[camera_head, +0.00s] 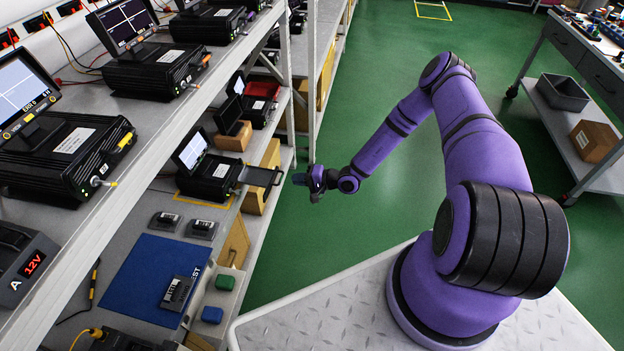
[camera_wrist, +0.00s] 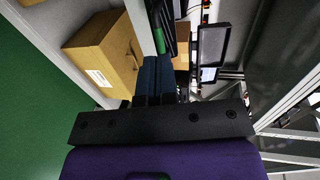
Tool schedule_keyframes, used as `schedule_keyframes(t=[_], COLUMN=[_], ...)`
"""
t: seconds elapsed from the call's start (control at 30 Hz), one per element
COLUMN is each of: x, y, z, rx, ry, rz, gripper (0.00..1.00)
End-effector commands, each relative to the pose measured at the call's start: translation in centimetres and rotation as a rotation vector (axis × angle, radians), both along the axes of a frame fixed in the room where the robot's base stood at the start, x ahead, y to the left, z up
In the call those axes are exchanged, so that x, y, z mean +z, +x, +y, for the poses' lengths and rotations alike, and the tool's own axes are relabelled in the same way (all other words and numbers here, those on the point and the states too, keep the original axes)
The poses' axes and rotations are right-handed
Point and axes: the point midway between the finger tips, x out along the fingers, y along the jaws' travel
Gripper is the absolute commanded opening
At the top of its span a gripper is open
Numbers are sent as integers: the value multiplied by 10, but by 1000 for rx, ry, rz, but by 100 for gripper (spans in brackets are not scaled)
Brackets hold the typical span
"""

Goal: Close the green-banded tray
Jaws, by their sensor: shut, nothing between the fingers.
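A dark tray (camera_head: 262,176) sticks out from a black box-shaped unit (camera_head: 209,178) with a lit screen, on the middle shelf in the head view. A green band (camera_wrist: 159,40) shows on the tray's end in the wrist view, just ahead of my fingertips. My gripper (camera_head: 299,179) is shut and empty, to the right of the tray's outer end, at about its height. Its blue fingers also show pressed together in the wrist view (camera_wrist: 157,78). I cannot tell whether the fingertips touch the tray.
A second unit with a dark screen (camera_head: 232,112) and a red tray (camera_head: 262,90) stand farther along the shelf. A cardboard box (camera_wrist: 104,52) lies below. A blue mat (camera_head: 145,279) is on the near shelf. The green floor aisle is clear; a grey cart stands at right.

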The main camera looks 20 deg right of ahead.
Motion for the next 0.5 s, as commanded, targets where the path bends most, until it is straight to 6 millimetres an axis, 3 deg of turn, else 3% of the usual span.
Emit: schedule_keyframes(t=[0.2,0.5], x=[-6,-8], y=[17,22], z=[21,28], rx=[0,0], ry=[0,0], rz=[-1,0], gripper=[0,0])
